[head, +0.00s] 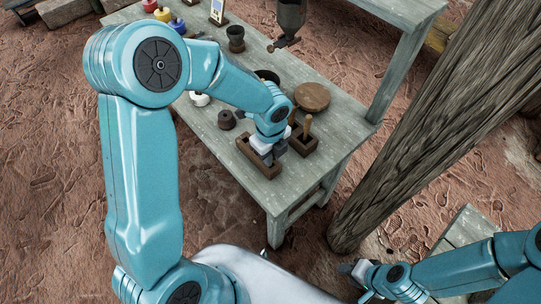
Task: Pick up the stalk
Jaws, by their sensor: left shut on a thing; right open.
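My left gripper (265,152) reaches down over a shallow brown wooden tray (244,147) near the front edge of the grey table. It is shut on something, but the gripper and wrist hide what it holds. I cannot make out a stalk anywhere in the head view. My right gripper (352,270) is open at the lower right, low beside the foot of a thick wooden post and away from the table.
A dark wooden block (303,144) with an upright wooden handle stands right of the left gripper. A round wooden board (312,97), small dark pots (227,120) and colored pots (177,25) stand on the table (212,138). A thick post (420,130) rises at right.

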